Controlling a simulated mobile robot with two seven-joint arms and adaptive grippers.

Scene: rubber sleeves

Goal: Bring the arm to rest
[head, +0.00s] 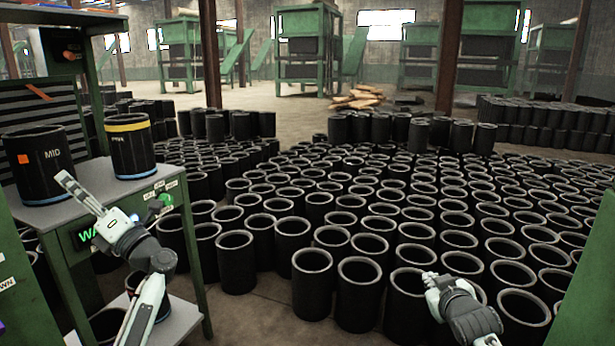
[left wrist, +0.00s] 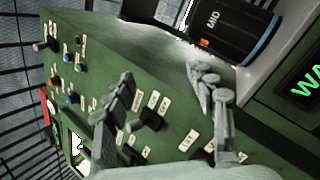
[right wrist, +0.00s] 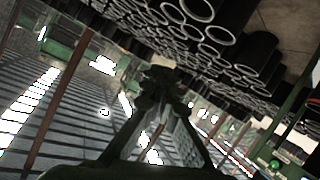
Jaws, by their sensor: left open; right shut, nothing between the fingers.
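My left gripper (head: 82,192) is in front of the green workstation, below the black sleeve marked MID. In the left wrist view, the left gripper (left wrist: 163,85) has its two fingers spread with nothing between them, over a green panel with knobs and labels. My right gripper (head: 432,280) is low at the right in the head view, in front of the black sleeves. In the right wrist view, the right gripper (right wrist: 160,76) has its fingertips together and holds nothing. Whether it touches a sleeve cannot be told.
The MID sleeve (head: 40,170) and a yellow-banded sleeve (head: 131,148) stand on the workstation's shelf (head: 85,205). Many black open-topped sleeves (head: 312,285) crowd the floor. Green machines (head: 305,50) and rusty posts (head: 210,55) stand behind. Open floor shows beyond the sleeves.

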